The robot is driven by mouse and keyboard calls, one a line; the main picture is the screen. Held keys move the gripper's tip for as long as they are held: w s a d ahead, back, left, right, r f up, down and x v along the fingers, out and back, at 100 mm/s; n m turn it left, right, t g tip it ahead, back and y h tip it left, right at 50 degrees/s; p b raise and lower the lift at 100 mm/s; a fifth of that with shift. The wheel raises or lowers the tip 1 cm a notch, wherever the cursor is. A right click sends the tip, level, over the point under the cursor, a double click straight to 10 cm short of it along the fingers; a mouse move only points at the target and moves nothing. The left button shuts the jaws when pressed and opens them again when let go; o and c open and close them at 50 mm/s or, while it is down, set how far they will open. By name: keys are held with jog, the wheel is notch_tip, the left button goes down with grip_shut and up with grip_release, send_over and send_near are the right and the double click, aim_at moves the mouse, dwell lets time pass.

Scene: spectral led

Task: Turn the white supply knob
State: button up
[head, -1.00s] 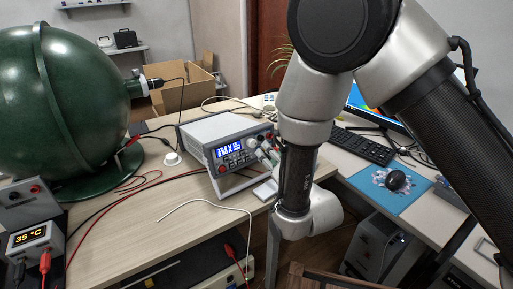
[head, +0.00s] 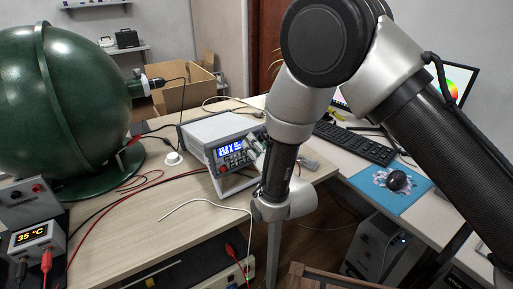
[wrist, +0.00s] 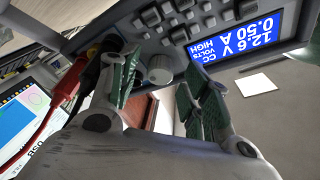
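The power supply (head: 213,129) stands on the wooden desk, its blue display (head: 230,149) facing my arm. In the wrist view its lit display (wrist: 242,35) reads 12.6 V and 0.50 A. The white supply knob (wrist: 160,68) sits on the panel between my two fingertips in that picture. My gripper (wrist: 163,82) is open, with a gap between each finger and the knob; I see no clear contact. In the head view my gripper (head: 254,147) is at the right side of the supply's front, and the knob cannot be made out there.
Red and black plugs (wrist: 88,70) with cables stick out of the panel close to my left finger in the wrist view. A large green sphere (head: 60,105) stands left on the desk. A keyboard (head: 355,143) and mouse pad (head: 385,186) lie to the right.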

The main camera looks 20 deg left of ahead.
jog(key=c, duration=1)
jog(key=shift+o, duration=0.2)
jog(key=shift+d+n+y, duration=0.1)
jog(key=shift+n+y, duration=0.4)
jog(key=shift+n, duration=1.2)
jog(key=o, duration=1.1)
jog(key=shift+c, duration=0.2)
jog(key=shift+m, duration=0.3)
